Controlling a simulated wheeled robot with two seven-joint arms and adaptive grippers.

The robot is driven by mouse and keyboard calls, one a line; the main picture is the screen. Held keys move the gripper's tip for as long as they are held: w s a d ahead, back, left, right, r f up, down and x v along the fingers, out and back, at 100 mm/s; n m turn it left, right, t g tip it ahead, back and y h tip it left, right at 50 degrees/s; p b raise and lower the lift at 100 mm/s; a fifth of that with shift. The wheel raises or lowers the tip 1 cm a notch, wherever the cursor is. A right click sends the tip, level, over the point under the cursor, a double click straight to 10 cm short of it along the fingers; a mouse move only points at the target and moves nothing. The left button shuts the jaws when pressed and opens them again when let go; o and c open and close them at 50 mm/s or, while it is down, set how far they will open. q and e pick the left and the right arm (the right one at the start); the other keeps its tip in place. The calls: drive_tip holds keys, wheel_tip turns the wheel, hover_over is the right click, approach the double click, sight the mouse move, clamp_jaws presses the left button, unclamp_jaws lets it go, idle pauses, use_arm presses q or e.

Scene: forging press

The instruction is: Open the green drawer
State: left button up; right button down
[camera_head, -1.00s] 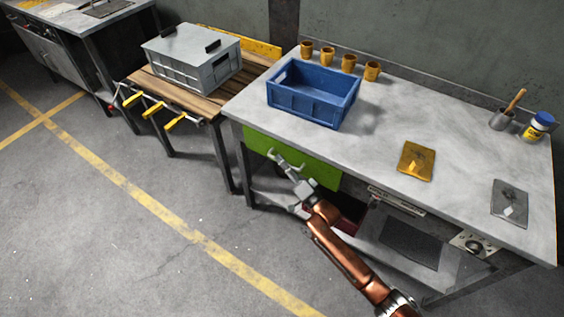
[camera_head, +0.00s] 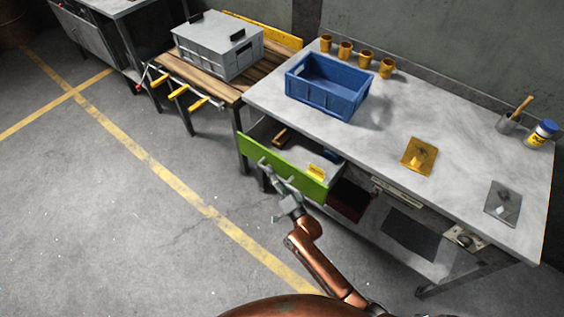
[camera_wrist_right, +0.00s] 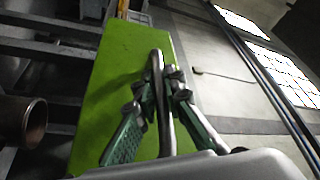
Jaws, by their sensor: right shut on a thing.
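The green drawer (camera_head: 250,158) under the left end of the grey workbench is pulled partly out, and its inside shows. In the head view my right gripper (camera_head: 270,172) is at the drawer's front. In the right wrist view the drawer's green front (camera_wrist_right: 105,100) fills the middle, and my right gripper (camera_wrist_right: 163,95) is shut with its two fingers on either side of the grey bar handle (camera_wrist_right: 158,70). My left gripper is not in view.
A brown item (camera_head: 281,136) and a yellow item (camera_head: 318,170) are in the drawer. A blue crate (camera_head: 328,88) stands on the workbench (camera_head: 390,130). A wooden-topped table with a grey crate (camera_head: 218,46) is to the left. Open floor lies before the drawer.

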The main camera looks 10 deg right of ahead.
use_arm(q)
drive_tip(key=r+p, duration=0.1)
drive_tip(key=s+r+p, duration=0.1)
drive_tip(key=p, duration=0.1)
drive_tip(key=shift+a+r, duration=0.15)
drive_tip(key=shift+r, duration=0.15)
use_arm(e)
drive_tip(key=s+a, duration=0.7)
drive_tip(key=a, duration=0.2)
drive_tip(key=shift+s, duration=0.15)
drive_tip(key=shift+a, duration=0.1)
drive_tip(key=c, duration=2.3)
unclamp_jaws()
drive_tip(key=v, duration=1.2)
